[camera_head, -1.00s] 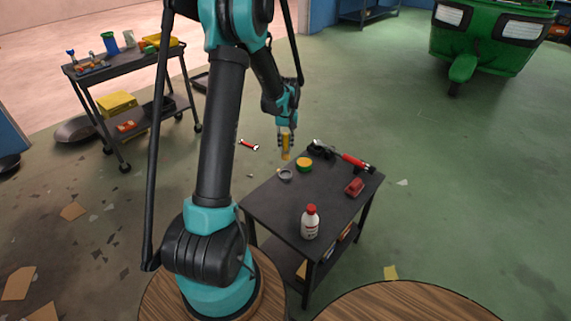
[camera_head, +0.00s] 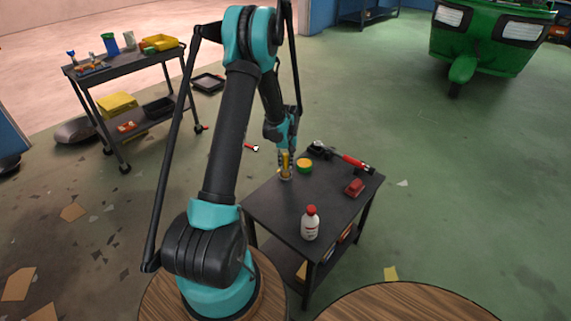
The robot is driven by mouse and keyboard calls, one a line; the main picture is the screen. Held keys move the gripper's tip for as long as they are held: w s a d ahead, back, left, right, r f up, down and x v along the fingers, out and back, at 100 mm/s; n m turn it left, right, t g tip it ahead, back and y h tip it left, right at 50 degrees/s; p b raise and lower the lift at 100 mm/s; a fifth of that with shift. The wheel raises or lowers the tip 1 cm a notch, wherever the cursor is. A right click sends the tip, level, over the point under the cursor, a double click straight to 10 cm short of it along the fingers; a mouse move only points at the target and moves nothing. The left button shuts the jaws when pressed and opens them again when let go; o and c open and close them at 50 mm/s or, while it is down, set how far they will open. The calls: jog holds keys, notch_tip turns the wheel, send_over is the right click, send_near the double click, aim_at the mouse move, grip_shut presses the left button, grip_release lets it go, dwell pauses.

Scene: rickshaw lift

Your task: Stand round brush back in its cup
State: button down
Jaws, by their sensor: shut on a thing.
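The round brush (camera_head: 285,165) shows as a small upright yellow-orange shape at the far left corner of the dark table. My gripper (camera_head: 286,155) is shut on its upper part, above that corner. The cup (camera_head: 286,177), a small grey round holder on the table, shows at the brush's lower end. The brush's lower end overlaps the cup in the picture. I cannot tell whether it is inside the cup or just over it. The fingers and the brush hide part of the cup.
On the table (camera_head: 270,211), a yellow-green tin (camera_head: 304,166) stands close right of the cup. The table's middle is clear.

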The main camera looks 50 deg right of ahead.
jog(key=shift+f, duration=0.1)
jog(key=c, duration=1.3)
grip_release()
jog(key=shift+c, duration=0.2)
